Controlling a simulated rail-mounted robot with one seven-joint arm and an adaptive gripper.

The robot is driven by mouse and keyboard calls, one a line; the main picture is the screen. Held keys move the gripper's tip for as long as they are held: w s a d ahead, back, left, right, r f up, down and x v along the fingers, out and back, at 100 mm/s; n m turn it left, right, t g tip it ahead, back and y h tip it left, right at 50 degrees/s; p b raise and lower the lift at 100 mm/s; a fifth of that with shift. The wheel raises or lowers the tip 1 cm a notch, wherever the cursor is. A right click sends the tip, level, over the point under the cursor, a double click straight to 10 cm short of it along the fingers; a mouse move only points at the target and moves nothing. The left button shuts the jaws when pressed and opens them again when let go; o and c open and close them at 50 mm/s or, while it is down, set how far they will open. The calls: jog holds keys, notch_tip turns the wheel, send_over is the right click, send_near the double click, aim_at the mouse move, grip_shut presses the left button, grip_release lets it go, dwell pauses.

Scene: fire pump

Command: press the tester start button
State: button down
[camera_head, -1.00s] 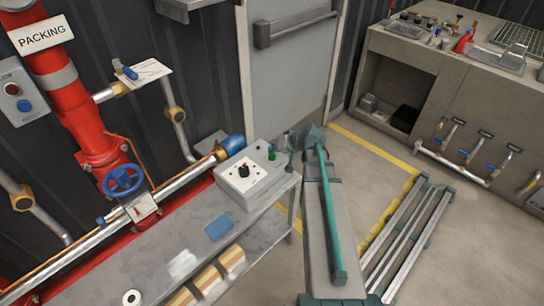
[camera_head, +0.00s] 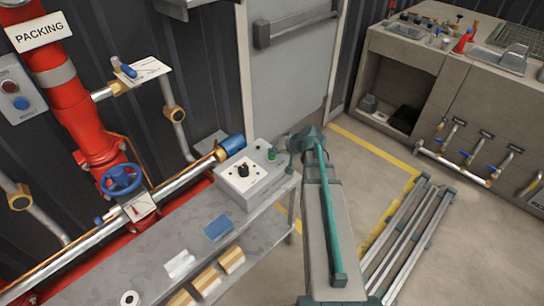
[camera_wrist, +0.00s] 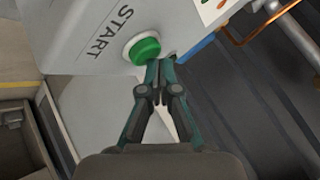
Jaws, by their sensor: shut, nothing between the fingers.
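The tester is a light grey box (camera_head: 243,190) with a black knob on its white face plate, standing on the grey bench in the head view. Its green start button (camera_head: 271,155) is at the box's right side. In the wrist view the green button (camera_wrist: 145,50) sits in a white ring beside the word START. My gripper (camera_wrist: 159,66) is shut and empty, with its fingertips at the button's lower right edge. I cannot tell if they touch it. In the head view my gripper (camera_head: 288,152) is small and partly hidden beside the button.
Red pipework with a blue handwheel (camera_head: 122,180) runs along the wall at left. A grey door (camera_head: 285,70) is behind. A metal rack (camera_head: 407,240) lies on the floor at right, near a cabinet (camera_head: 460,110).

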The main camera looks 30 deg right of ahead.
aim_at(274, 156)
jog(key=shift+f+b, duration=0.35)
jog(key=shift+f, duration=0.05)
dwell(0.4)
jog(key=shift+r, duration=0.1)
jog(key=shift+r+p, duration=0.45)
jog(key=shift+r, duration=0.4)
jog(key=shift+r, duration=0.1)
jog(key=shift+r+p, duration=1.25)
jog(key=shift+r, duration=1.2)
